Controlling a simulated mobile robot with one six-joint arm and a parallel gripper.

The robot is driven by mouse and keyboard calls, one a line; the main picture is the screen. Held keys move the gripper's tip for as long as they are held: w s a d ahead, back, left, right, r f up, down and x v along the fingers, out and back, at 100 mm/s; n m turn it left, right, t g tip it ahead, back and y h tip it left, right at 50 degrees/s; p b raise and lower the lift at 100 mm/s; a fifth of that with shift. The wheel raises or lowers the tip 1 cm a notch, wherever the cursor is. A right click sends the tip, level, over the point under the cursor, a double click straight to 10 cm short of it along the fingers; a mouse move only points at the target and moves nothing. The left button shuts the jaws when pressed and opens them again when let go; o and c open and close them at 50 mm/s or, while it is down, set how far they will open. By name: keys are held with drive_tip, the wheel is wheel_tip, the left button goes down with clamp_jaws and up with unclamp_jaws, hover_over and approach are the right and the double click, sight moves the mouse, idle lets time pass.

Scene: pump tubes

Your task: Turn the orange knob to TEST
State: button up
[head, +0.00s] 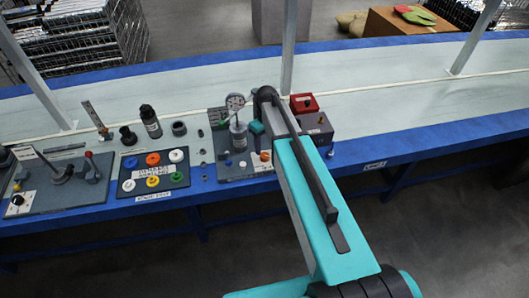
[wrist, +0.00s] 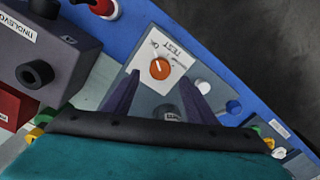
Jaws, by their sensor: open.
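The orange knob (wrist: 160,69) sits on a white label plate (wrist: 172,52) in the wrist view. The word TEST is printed beside it, toward the upper right, and smaller lettering is at its upper left. Which mark the knob points to is too small to tell. My gripper (wrist: 159,77) is open, with one dark finger on each side of the knob in the picture; whether they touch it or are still above it I cannot tell. In the head view the knob (head: 265,155) shows on the grey pump panel, and my arm hides part of the gripper.
A pressure gauge (head: 235,102) stands on the panel near my arm. A red box (head: 304,103) and a grey box (head: 312,127) stand to the right. A black tray (head: 170,178) with coloured caps lies left. The bench is clear further right.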

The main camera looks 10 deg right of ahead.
sight(265, 155)
drive_tip(key=shift+f+p, duration=0.65)
drive_tip(key=shift+f, duration=2.15)
drive_tip(key=c, duration=1)
